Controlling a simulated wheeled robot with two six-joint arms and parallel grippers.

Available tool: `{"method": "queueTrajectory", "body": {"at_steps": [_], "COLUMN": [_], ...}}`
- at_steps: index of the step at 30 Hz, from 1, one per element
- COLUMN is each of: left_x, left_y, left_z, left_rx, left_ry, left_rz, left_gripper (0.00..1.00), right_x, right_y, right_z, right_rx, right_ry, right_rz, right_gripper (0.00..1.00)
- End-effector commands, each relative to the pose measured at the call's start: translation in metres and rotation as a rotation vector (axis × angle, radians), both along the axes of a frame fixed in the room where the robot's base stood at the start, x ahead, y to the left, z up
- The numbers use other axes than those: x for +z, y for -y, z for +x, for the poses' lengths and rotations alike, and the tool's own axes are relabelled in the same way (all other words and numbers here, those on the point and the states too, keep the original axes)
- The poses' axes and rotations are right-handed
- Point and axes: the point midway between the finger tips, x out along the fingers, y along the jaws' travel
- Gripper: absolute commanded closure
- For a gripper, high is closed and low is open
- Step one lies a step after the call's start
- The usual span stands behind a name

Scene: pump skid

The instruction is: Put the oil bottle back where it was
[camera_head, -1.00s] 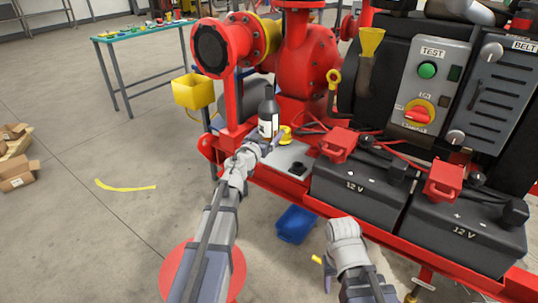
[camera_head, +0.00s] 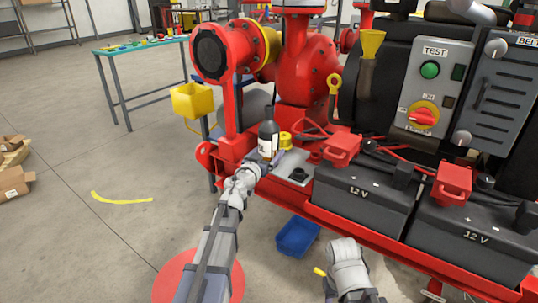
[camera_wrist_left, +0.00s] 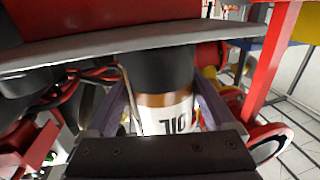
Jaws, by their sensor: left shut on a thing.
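The oil bottle (camera_head: 267,141), dark with a white label, is upright at the grey plate (camera_head: 297,166) on the red skid. I cannot tell if its base touches the plate. My left gripper (camera_head: 270,160) is shut around the bottle's lower part. In the left wrist view the bottle (camera_wrist_left: 165,95) stands between the two fingers, with its "OIL" label partly hidden by the gripper body. My right arm is low at the front; its gripper's jaws do not show clearly.
A yellow cap (camera_head: 285,140) is right beside the bottle. Two black batteries (camera_head: 362,197) with red terminal covers stand to the right. The red pump (camera_head: 305,70) rises behind. A yellow bucket (camera_head: 192,100) is at the left, and a blue bin (camera_head: 297,237) lies below the skid.

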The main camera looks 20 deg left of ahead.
Motion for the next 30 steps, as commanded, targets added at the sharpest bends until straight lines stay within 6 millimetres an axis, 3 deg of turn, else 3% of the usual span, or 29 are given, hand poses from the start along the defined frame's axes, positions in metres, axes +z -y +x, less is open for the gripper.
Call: {"method": "queueTrajectory", "body": {"at_steps": [4, 5, 7, 20, 30], "left_x": [-0.004, -0.004, -0.003, 0.002, 0.0], "left_y": [0.0, 0.0, 0.0, 0.0, -0.008], "left_z": [0.0, 0.0, 0.0, -0.001, -0.055], "left_rx": [0.0, 0.0, 0.0, 0.0, 0.001], "left_ry": [0.0, 0.0, 0.0, 0.0, 0.0], "left_rz": [-0.001, 0.0, 0.0, 0.0, 0.0], "left_gripper": [0.83, 0.1, 0.03, 0.0, 0.0], "right_x": [-0.004, -0.004, -0.003, 0.002, 0.0], "right_y": [0.0, 0.0, 0.0, 0.0, 0.0], "right_z": [0.0, 0.0, 0.0, 0.0, 0.0], "right_rx": [0.0, 0.0, 0.0, 0.0, 0.0], "right_ry": [0.0, 0.0, 0.0, 0.0, 0.0], "right_rz": [0.0, 0.0, 0.0, 0.0, 0.0], "right_gripper": [0.5, 0.5, 0.5, 0.5, 0.5]}}
